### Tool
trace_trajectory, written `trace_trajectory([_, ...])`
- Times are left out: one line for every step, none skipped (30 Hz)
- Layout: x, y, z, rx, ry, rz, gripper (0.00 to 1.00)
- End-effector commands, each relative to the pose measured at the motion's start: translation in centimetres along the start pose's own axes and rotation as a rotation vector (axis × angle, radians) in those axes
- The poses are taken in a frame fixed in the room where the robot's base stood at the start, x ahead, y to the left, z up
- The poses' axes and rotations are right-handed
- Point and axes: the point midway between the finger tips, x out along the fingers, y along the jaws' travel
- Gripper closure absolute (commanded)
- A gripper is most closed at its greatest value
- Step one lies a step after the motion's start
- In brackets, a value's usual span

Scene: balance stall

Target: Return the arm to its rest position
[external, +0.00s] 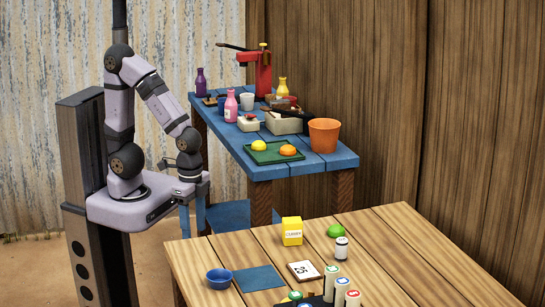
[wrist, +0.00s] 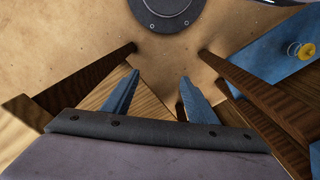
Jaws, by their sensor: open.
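My arm (external: 118,100) is folded in the external view, with its elbow high and its forearm angled down to the right. In the external view the fingers are small and hard to make out.
A blue side table (external: 208,120) holds bottles, a red press (external: 263,75), an orange bucket (external: 324,135) and a green tray (external: 262,157). The front wooden table (external: 350,230) carries a yellow box (external: 292,231), a blue bowl (external: 219,278), a blue mat (external: 258,279), a number card (external: 303,271) and several canisters.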

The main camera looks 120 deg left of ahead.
Motion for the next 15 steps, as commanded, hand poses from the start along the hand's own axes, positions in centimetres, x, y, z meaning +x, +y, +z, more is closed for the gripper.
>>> trace_trajectory([-3.0, 0.0, 0.0, -0.001, 0.000, 0.000, 0.47])
trace_trajectory([-3.9, 0.0, 0.0, -0.001, -0.001, 0.000, 0.47])
trace_trajectory([-5.1, 0.0, 0.0, -0.002, -0.001, 0.001, 0.47])
trace_trajectory([-5.9, 0.0, 0.0, -0.002, -0.001, 0.001, 0.47])
trace_trajectory([-6.8, 0.0, 0.0, -0.002, -0.001, 0.001, 0.47])
trace_trajectory([-7.9, 0.0, 0.0, -0.002, -0.001, 0.001, 0.47])
trace_trajectory([-8.8, 0.0, 0.0, -0.002, -0.001, 0.001, 0.47])
trace_trajectory([-9.6, 0.0, 0.0, -0.003, -0.001, 0.001, 0.47])
trace_trajectory([-10.8, 0.0, 0.0, -0.003, -0.001, 0.001, 0.47])
trace_trajectory([-11.6, 0.0, 0.0, -0.003, -0.001, 0.001, 0.47])
trace_trajectory([-12.4, 0.0, 0.0, -0.003, -0.002, 0.001, 0.47])
trace_trajectory([-13.3, 0.0, 0.0, -0.003, -0.002, 0.001, 0.47])
trace_trajectory([-14.1, 0.0, 0.0, -0.003, -0.002, 0.001, 0.47])
trace_trajectory([-14.7, 0.0, 0.0, -0.004, -0.002, 0.001, 0.47])
trace_trajectory([-15.5, 0.0, 0.0, -0.004, -0.002, 0.001, 0.47])
